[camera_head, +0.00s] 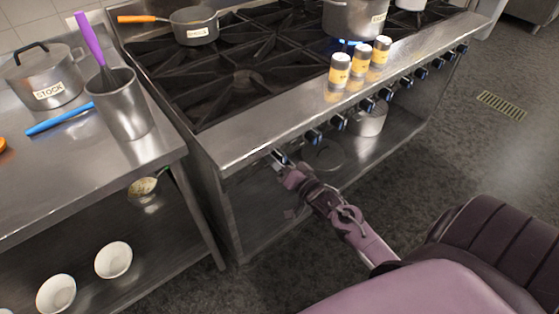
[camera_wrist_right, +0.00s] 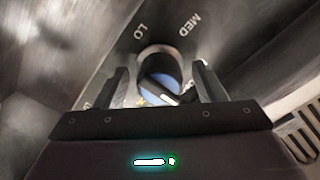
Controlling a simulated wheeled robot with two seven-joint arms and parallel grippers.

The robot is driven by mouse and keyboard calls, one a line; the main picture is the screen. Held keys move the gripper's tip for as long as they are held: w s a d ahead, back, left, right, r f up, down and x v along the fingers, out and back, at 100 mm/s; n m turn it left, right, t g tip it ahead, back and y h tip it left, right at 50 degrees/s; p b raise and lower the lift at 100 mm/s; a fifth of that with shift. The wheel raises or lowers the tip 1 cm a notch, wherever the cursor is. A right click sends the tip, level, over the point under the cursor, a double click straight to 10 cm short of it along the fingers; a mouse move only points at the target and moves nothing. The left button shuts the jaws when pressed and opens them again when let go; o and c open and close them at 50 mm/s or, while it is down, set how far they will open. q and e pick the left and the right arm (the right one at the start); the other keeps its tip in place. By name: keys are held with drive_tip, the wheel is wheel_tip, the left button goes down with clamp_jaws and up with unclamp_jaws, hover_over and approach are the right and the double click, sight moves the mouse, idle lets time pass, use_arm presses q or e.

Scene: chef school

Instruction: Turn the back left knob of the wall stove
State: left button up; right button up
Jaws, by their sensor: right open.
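The wall stove (camera_head: 240,137) is a long steel range with black grates and a row of blue-and-black knobs along its front. My right gripper (camera_head: 281,164) is at the leftmost knob of that row (camera_head: 278,154). In the right wrist view the knob (camera_wrist_right: 158,68) has a blue face, a dark bar and a white mark. It sits between the two open fingers of the right gripper (camera_wrist_right: 160,85), with LO and MED printed around it. I cannot tell whether the fingers touch it. My left gripper is not in view.
A saucepan with an orange handle (camera_head: 195,27) and a large pot (camera_head: 354,17) over a blue flame stand on the stove. Yellow-labelled shakers (camera_head: 339,73) stand on the front ledge. A steel counter (camera_head: 60,165) is at left; bare floor lies in front.

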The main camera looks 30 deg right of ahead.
drive_tip(key=c, duration=1)
drive_tip(key=shift+o, duration=0.2)
